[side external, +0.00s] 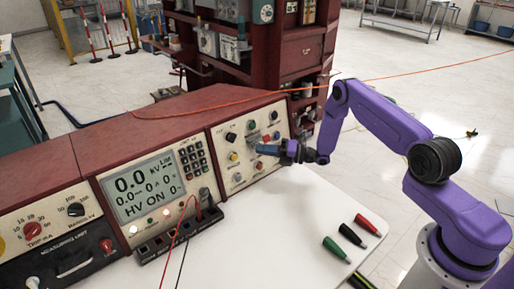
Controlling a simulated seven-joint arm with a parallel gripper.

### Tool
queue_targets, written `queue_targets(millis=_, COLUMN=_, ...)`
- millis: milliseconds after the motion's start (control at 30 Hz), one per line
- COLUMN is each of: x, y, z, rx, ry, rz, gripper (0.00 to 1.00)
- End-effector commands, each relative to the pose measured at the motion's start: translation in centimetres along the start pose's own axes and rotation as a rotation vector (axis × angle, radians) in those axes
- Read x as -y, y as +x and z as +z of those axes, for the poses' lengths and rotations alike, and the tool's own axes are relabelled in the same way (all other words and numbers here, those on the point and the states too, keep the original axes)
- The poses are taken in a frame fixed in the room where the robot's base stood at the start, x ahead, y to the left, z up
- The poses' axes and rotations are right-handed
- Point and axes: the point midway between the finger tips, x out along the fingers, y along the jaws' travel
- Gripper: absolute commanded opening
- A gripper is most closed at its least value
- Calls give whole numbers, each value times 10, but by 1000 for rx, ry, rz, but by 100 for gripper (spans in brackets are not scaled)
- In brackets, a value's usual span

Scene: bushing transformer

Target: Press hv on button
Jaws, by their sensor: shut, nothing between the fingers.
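The control panel (220,150) has a cream face with several small coloured buttons and knobs, including a black knob (231,137), a yellow button (233,156) and a pale button (237,178). Their labels are too small to read, so I cannot tell which is the HV on button. My gripper (259,149) is shut and empty, pointing left at the right part of this panel. It hides some of the controls behind it. I cannot tell whether its tip touches the panel. The display (143,187) reads 0.0 kV, with a bottom line starting "HV ON".
The white tabletop (285,215) in front of the panel is mostly clear. Green (336,249), black (352,235) and red (367,224) plugs lie at its right. Red and black leads (179,235) run from a terminal block at the left. An orange cable (410,75) crosses behind my arm.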

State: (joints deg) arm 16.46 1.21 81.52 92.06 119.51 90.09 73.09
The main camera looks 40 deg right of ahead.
Motion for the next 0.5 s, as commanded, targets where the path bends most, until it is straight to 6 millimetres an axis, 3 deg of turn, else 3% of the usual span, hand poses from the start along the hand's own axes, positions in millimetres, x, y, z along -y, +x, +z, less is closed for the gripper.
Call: queue_targets(millis=500, x=-9, y=-12, z=-9, rx=0, ry=1, rz=0, gripper=0)
